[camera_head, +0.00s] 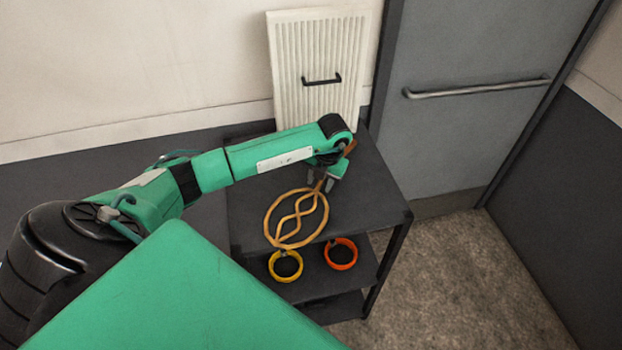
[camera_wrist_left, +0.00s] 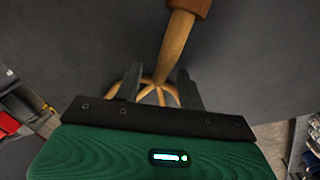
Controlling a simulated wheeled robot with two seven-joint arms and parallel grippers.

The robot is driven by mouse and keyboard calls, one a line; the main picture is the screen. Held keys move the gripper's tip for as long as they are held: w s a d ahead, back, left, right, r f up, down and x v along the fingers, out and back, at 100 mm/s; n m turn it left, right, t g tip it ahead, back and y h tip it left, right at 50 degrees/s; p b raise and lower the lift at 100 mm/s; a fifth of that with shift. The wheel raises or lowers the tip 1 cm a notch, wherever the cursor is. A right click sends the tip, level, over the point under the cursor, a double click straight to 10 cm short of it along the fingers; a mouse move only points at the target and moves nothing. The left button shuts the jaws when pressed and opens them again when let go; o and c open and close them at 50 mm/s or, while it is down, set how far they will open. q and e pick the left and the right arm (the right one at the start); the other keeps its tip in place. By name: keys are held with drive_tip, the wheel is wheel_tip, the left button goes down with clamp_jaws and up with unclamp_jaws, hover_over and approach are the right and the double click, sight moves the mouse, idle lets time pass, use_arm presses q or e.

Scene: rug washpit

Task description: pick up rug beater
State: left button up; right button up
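The rug beater (camera_head: 268,221) is tan, with a looped woven head and a brown grip. It lies on the top shelf of a dark cart (camera_head: 377,196), its head toward the front edge and its grip toward the back. My left gripper (camera_head: 320,184) is over the beater where the handle meets the head. In the left wrist view, the gripper (camera_wrist_left: 160,80) is open, with the beater's handle (camera_wrist_left: 175,48) running between the fingers and a gap showing on both sides. The arm hides part of the handle in the head view. My right gripper is not in view.
A white ribbed panel (camera_head: 318,50) with a black handle stands upright behind the cart. A yellow ring (camera_head: 272,266) and an orange ring (camera_head: 353,258) are on the shelf below. A grey door (camera_head: 470,130) with a bar is at right; floor before it is clear.

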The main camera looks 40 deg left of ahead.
use_arm(q)
clamp_jaws()
drive_tip(key=shift+r, duration=0.15)
drive_tip(key=shift+r+b, duration=0.35)
drive_tip(key=shift+r, duration=0.3)
wheel_tip(320, 180, up, 8)
drive_tip(key=b, duration=0.3)
wheel_tip(320, 180, up, 9)
hover_over(321, 182)
drive_tip(key=shift+a+r, duration=0.1)
drive_tip(key=shift+r, duration=0.65)
drive_tip(key=c, duration=0.8)
unclamp_jaws()
drive_tip(key=shift+c, duration=0.2)
drive_tip(key=shift+f, duration=0.1)
clamp_jaws()
